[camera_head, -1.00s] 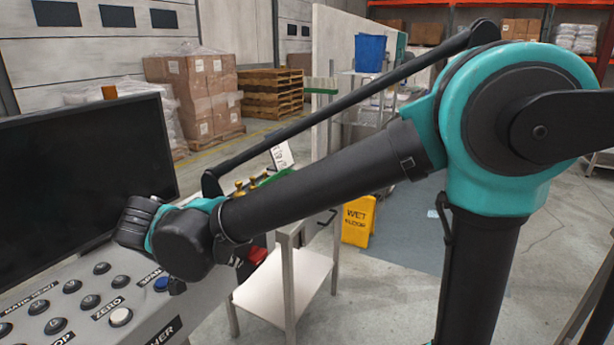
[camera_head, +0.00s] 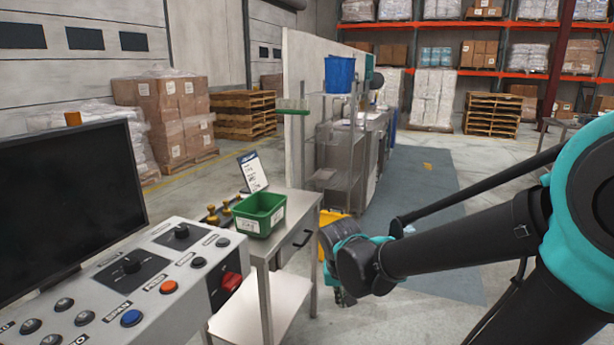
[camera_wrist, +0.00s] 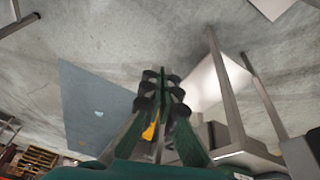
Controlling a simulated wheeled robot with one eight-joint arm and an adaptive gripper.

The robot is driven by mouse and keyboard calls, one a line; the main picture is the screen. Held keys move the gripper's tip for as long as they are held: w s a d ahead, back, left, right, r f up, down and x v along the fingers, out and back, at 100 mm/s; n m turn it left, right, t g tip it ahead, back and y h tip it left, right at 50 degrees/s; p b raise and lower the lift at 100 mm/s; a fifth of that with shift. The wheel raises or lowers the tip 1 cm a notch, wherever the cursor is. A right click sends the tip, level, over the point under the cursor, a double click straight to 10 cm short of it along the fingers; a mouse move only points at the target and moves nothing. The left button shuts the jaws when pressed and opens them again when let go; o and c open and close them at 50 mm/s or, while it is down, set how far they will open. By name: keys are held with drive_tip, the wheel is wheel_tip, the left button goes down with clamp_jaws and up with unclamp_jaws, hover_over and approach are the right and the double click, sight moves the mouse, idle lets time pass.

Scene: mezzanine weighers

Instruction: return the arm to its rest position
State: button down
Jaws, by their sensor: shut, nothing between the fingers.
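My arm reaches in from the right edge of the head view, over the floor to the right of the small steel table. My gripper (camera_head: 343,297) hangs at its end, mostly hidden by my wrist. In the wrist view my gripper's fingers (camera_wrist: 161,88) are together with nothing between them. They are over the grey floor and clear of any surface.
The control console (camera_head: 150,270) with its dark monitor (camera_head: 70,205) stands at left. The steel table (camera_head: 300,236) holds a green bin (camera_head: 259,213). A yellow floor sign (camera_head: 328,217) is partly hidden behind my wrist. The floor at right is open.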

drive_tip(key=s+d+f+n+t+y, duration=0.1)
drive_tip(key=s+d+f, duration=0.3)
drive_tip(key=d, duration=0.5)
drive_tip(key=shift+s+d+f, duration=0.15)
drive_tip(key=shift+s+d, duration=0.2)
drive_tip(key=shift+s, duration=0.05)
